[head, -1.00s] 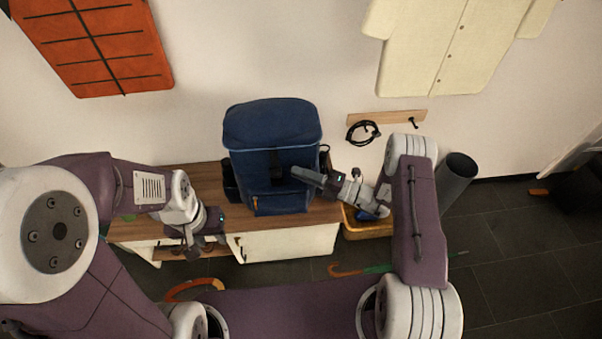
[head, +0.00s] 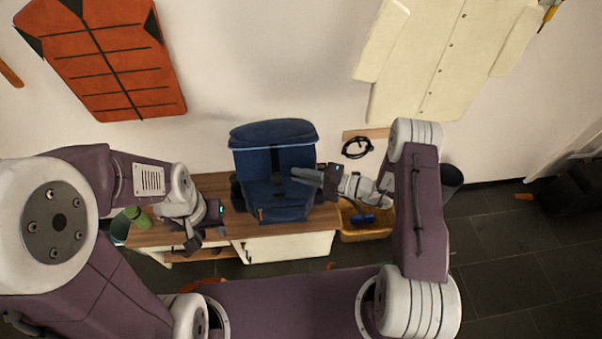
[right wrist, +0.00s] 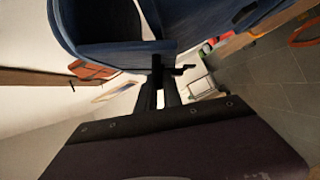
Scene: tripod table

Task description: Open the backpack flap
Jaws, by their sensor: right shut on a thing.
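The blue backpack (head: 285,205) stands upright on the wooden top of a low cabinet. Its flap (head: 270,131) shows as a thin, raised band at the top, with a pale line along its lower edge. My right gripper (head: 300,175) reaches in from the right across the front of the pack, below the flap's edge. In the right wrist view its fingers (right wrist: 158,68) are shut at blue fabric by the flap; the exact grip point is hard to see. My left gripper (head: 204,240) hangs left of the pack, apart from it, its fingers looking spread and empty.
The cabinet top (head: 213,184) has free room left of the pack, with a green item (head: 138,216) near its left end. A yellow crate (head: 368,234) with a blue thing inside stands at the right. A black cable (head: 357,148) hangs from a wall rail behind.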

